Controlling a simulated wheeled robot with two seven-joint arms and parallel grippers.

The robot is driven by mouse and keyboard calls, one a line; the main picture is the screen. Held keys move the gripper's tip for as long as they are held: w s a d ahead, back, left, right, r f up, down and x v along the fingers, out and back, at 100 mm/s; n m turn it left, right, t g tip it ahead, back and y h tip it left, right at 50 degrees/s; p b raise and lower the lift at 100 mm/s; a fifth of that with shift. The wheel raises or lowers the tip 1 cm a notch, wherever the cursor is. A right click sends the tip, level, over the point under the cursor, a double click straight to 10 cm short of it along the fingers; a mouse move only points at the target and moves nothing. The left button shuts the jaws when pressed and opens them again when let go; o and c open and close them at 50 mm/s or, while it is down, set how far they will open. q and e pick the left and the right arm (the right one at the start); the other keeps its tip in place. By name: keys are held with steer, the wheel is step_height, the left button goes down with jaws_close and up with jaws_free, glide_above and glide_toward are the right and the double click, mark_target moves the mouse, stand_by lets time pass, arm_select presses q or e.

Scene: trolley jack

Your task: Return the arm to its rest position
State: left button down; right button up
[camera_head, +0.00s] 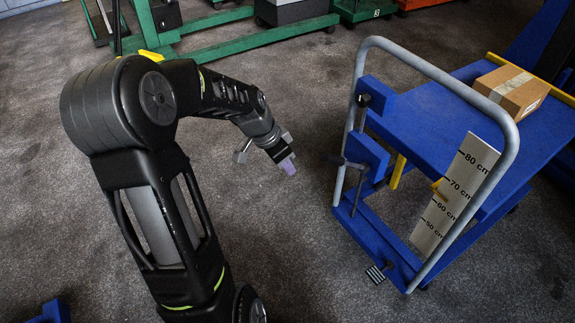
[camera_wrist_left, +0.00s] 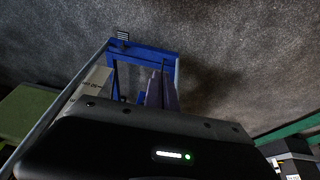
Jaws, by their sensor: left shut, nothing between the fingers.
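My left arm comes in from the left in the head view, bent at the elbow. Its gripper (camera_head: 285,161) hangs over the bare grey floor, left of the blue trolley jack (camera_head: 430,120) and apart from it. The fingers are shut with nothing between them. In the left wrist view the shut fingers (camera_wrist_left: 162,92) point toward the trolley's blue base frame (camera_wrist_left: 145,55). The trolley has a grey tube handle (camera_head: 450,85), a blue platform and a black crank lever (camera_head: 345,161). My right gripper is in neither view.
A height scale plate (camera_head: 455,195) stands on the trolley's near side. A cardboard box (camera_head: 511,92) lies on its platform. Green frames (camera_head: 255,38) stand along the back. A blue part (camera_head: 52,312) shows at the lower left. The floor between arm and trolley is clear.

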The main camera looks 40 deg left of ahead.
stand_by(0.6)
arm_select(q)
steer(key=d+f+n+p, duration=0.5)
steer(key=d+f+n, duration=0.3)
steer(key=d+f, duration=0.45)
steer(key=s+d+f+m+g+h+p, duration=0.2)
steer(key=s+d+p, duration=0.4)
steer(key=s+d, duration=1)
steer(key=d+g, duration=0.1)
steer(key=d, duration=0.3)
steer(key=shift+s+d+m, duration=0.3)
steer(key=shift+s+d, duration=0.1)
steer(key=shift+a, duration=0.1)
